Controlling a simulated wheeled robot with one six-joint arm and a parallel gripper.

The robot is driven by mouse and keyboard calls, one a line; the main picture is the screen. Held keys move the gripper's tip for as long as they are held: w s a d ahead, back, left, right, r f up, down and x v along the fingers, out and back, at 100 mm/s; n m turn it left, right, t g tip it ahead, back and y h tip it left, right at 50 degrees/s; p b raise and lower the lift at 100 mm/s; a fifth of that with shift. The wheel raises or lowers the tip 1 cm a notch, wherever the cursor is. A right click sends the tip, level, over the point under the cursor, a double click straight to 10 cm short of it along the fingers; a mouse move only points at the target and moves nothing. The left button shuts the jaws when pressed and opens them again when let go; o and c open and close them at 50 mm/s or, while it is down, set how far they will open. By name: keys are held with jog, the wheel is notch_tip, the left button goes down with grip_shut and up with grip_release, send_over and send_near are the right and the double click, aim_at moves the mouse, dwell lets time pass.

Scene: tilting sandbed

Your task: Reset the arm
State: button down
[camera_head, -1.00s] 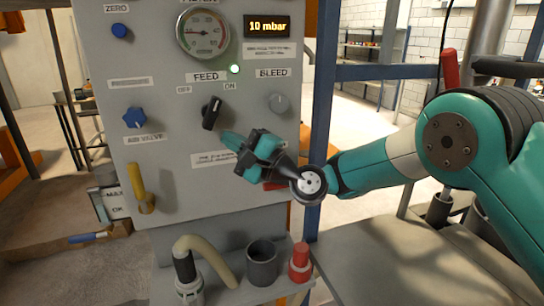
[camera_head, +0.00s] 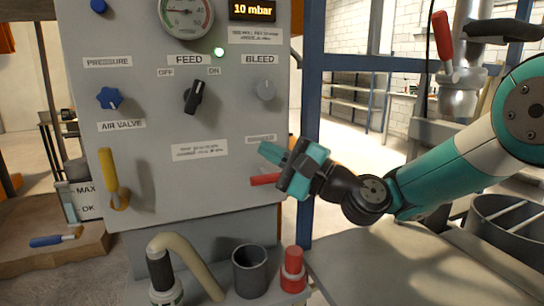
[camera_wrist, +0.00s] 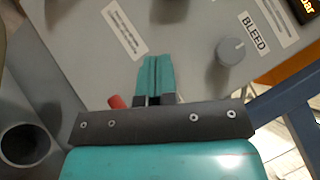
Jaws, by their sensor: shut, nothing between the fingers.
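My gripper (camera_head: 272,153) is in front of the lower right of the grey control panel (camera_head: 225,125), below the bleed knob (camera_head: 265,89). Its teal fingers are together and empty; the wrist view shows them closed side by side (camera_wrist: 155,78). The black feed switch (camera_head: 194,96) is up and left of my gripper, its pointer tilted toward the ON label. The green lamp (camera_head: 218,52) above it is lit. A red handle (camera_head: 265,180) shows just below the fingers, partly hidden by my gripper. I cannot tell whether they touch.
A grey cup (camera_head: 249,272), a red bottle (camera_head: 293,270) and a beige hose (camera_head: 190,250) stand below. A blue post (camera_head: 310,100) rises at the panel's right edge.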

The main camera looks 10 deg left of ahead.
jog(key=shift+r, duration=0.1)
jog(key=s+d+f+n+g+h+p, duration=0.2)
jog(key=s+d+n+h, duration=0.5)
jog(key=s+d, duration=0.5)
jog(key=s+d+f+n+g+h+p, duration=0.3)
jog(key=s+d+n+h, duration=0.4)
jog(key=s+d, duration=0.5)
jog(key=s+g+h, duration=0.1)
jog(key=h, duration=0.1)
jog(key=shift+s+d+h, duration=0.2)
jog(key=shift+d+h, duration=0.1)
